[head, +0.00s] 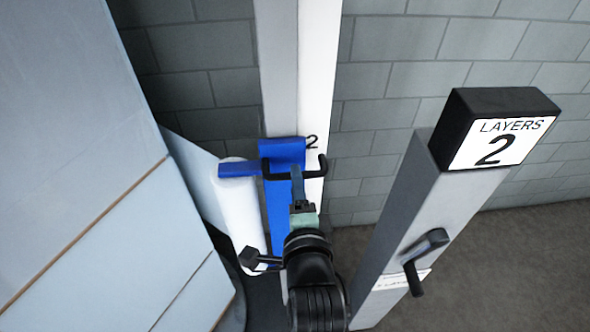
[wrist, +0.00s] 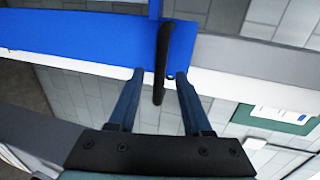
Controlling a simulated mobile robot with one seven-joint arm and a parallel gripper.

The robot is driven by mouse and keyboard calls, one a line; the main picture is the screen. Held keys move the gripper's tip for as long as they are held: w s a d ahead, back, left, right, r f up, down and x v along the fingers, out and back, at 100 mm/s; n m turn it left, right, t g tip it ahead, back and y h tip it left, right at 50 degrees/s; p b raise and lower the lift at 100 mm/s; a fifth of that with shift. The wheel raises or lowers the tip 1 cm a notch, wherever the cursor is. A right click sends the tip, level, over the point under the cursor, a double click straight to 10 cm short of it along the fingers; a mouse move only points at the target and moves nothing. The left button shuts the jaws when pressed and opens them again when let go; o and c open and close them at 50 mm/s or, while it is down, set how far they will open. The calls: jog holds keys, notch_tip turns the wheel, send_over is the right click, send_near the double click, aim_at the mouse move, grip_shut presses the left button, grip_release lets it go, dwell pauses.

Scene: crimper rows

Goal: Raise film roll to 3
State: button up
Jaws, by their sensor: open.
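The white film roll (head: 241,215) stands upright, slightly tilted in the head view, beside a blue carriage (head: 277,205) on a tall column (head: 317,75). A black "2" (head: 311,141) is marked on the column beside the carriage top. A black bar handle (head: 322,166) sticks out from the carriage. My gripper (head: 297,172) is at this handle, with its fingers partly hidden by my wrist. In the wrist view my gripper (wrist: 160,74) is open, and the black handle (wrist: 162,50) lies between its two fingers, with gaps showing on both sides.
A grey post (head: 405,205) at right carries a black box with a sign (head: 495,143) reading "LAYERS 2" and a black crank handle (head: 426,247). A large pale panelled block (head: 75,170) fills the left. A brick wall (head: 390,60) stands behind. Open floor (head: 500,270) lies at right.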

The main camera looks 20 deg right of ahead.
jog(key=shift+x, duration=1.75)
jog(key=shift+c, duration=0.3)
grip_shut()
